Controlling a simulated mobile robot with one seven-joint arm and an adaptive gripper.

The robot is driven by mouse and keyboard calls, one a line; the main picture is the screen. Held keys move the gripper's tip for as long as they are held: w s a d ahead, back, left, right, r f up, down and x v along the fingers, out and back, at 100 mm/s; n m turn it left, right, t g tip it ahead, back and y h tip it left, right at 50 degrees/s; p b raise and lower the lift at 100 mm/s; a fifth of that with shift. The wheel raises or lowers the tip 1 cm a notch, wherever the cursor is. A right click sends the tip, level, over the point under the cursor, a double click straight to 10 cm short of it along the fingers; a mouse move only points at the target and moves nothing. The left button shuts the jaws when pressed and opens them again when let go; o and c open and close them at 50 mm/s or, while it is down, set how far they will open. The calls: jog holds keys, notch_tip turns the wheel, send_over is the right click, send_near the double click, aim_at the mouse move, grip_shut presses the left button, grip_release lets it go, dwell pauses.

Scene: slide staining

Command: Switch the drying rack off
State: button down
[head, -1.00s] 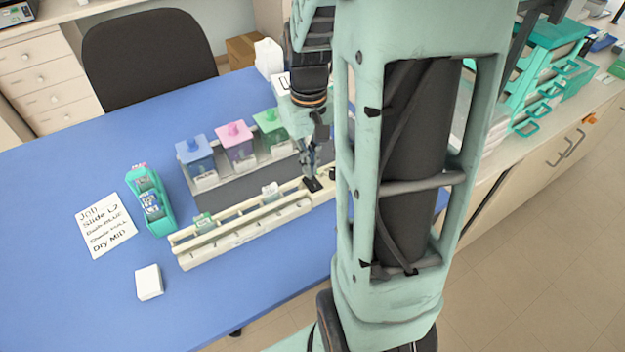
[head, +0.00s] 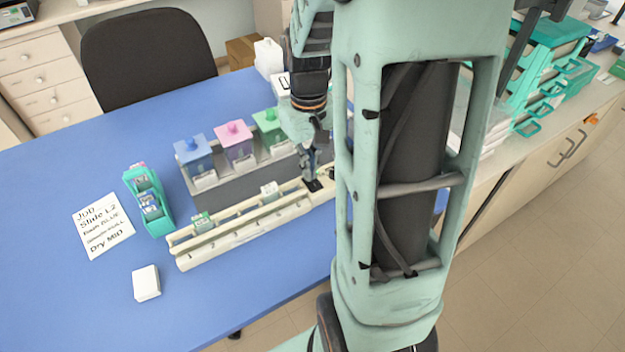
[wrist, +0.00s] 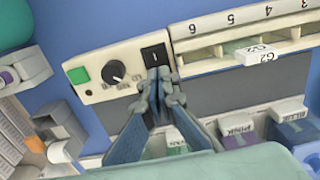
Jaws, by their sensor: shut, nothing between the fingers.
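The drying rack (head: 225,240) is a long cream rail on the blue table, with labelled slides standing in it. In the wrist view its control panel (wrist: 97,92) carries a green square (wrist: 78,75), a black round knob (wrist: 114,71) and a black rocker switch (wrist: 154,56). My gripper (wrist: 160,75) is shut and empty, its fingertips at the lower edge of the switch. I cannot tell whether they touch it. In the head view my gripper (head: 312,180) is at the rack's right part, and my arm hides the rack's right end. Whether the green square is lit is unclear.
Blue, pink and green staining jars (head: 233,145) stand in a grey holder right behind the rack. A teal slide holder (head: 149,200), a job note (head: 103,225) and a white block (head: 146,283) lie to the left. The table's front left is clear.

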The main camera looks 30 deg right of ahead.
jog(key=shift+f, duration=0.15)
notch_tip(320, 180, up, 7)
jog(key=p, duration=0.5)
jog(key=shift+p, duration=0.3)
jog(key=shift+d, duration=0.1)
dwell(0.5)
